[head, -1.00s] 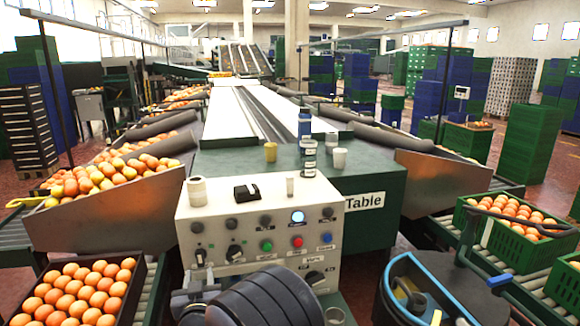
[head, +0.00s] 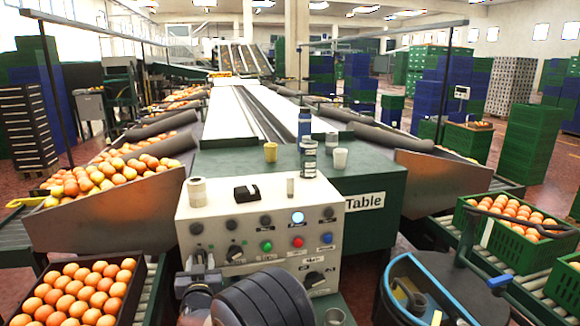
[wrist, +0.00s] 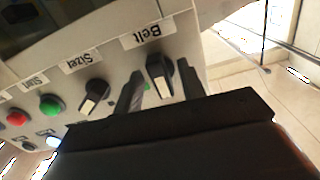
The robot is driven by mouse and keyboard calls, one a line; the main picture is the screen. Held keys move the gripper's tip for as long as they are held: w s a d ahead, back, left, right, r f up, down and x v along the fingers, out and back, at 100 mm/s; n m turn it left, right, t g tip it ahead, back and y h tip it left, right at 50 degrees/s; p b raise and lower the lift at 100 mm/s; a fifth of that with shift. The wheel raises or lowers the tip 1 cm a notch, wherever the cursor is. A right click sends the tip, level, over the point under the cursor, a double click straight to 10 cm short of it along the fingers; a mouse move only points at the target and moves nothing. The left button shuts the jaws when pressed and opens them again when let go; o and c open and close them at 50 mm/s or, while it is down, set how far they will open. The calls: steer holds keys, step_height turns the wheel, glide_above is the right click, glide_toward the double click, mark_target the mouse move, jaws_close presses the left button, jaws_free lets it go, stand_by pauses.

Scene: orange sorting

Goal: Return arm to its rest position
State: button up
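My gripper (head: 197,266) is at the lower left of the white control panel (head: 222,214) in the head view, in front of the panel's left knob. In the wrist view my gripper (wrist: 160,88) has its two dark fingers apart, with the black Belt knob (wrist: 160,75) showing between them. Whether the fingers touch the knob cannot be told. My dark arm (head: 262,298) runs along the bottom of the head view.
A second knob (wrist: 94,97) and a green button (wrist: 52,105) sit beside the Belt knob. Cups (head: 270,152) and jars stand above the panel. An orange crate (head: 130,292) is at left; a blue-rimmed bin (head: 425,290) is at right.

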steer(key=m+b, duration=0.1)
steer(key=m, duration=0.3)
steer(key=shift+s, duration=0.1)
steer(key=shift+m+b, duration=0.6)
steer(key=shift+m, duration=1.8)
steer(key=shift+r, duration=0.15)
